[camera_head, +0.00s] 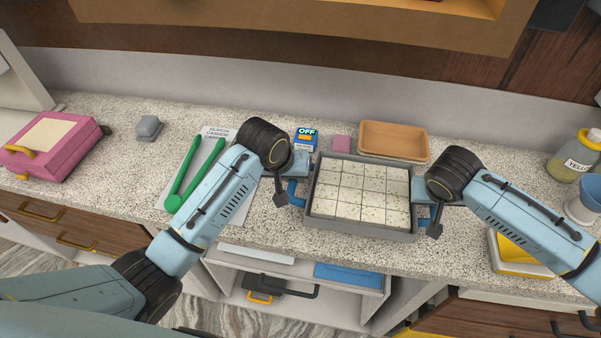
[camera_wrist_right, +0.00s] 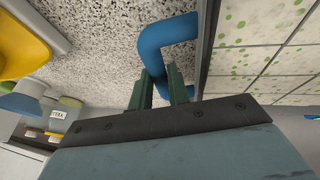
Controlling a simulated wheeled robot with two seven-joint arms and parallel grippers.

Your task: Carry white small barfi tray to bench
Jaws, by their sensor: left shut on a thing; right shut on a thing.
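The small barfi tray (camera_head: 415,236) is grey with blue handles on its left and right sides. White barfi squares with green specks (camera_head: 360,190) fill it. It is at the front part of the speckled counter; whether it rests there or is slightly raised I cannot tell. My left gripper (camera_head: 293,188) is shut on its left handle. My right gripper (camera_head: 432,212) is shut on its right handle. In the right wrist view, the right gripper's green fingers (camera_wrist_right: 165,90) close around the blue handle (camera_wrist_right: 165,38), beside the tray's wall.
Green tongs (camera_head: 195,175) and a pink case (camera_head: 52,145) lie left. An open shelf (camera_head: 290,285) is below.

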